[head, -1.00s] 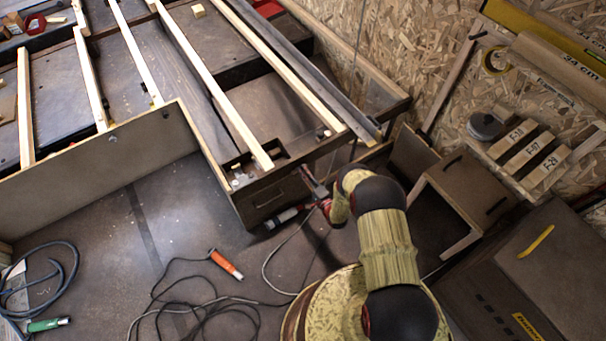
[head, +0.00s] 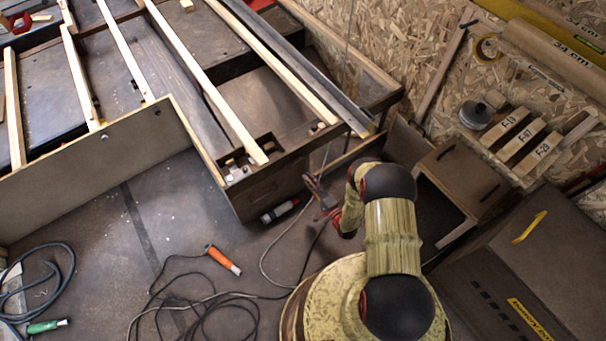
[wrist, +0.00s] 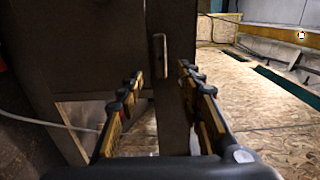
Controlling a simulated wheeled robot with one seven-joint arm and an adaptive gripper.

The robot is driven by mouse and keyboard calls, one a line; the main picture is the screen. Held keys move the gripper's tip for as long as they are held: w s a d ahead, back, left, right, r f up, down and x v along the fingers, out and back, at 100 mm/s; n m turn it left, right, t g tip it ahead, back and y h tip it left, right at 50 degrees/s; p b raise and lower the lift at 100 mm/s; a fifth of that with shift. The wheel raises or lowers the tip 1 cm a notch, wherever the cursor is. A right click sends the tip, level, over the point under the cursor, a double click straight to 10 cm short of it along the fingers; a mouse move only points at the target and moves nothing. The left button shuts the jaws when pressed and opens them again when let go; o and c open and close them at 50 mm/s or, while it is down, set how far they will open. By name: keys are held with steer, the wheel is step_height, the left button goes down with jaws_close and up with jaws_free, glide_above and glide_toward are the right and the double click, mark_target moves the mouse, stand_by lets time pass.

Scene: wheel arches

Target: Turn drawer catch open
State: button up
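A small upright metal catch (wrist: 160,56) is on a narrow brown post or panel (wrist: 171,110) in the wrist view. It lies ahead of and between my fingertips, a little above them in the picture. My gripper (wrist: 158,88) is open and empty, one finger on each side of the post as seen. I cannot tell how far the fingertips are from the catch. In the head view my gripper (head: 318,190) is to the right of the dark wooden drawer box (head: 270,192) at the frame's corner. The catch cannot be made out there.
An open brown cabinet (head: 462,180) and a dark case (head: 520,265) stand right of my arm. Light wooden slats (head: 205,82) cross the frame above.

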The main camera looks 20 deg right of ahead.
steer(key=shift+v, duration=1.2)
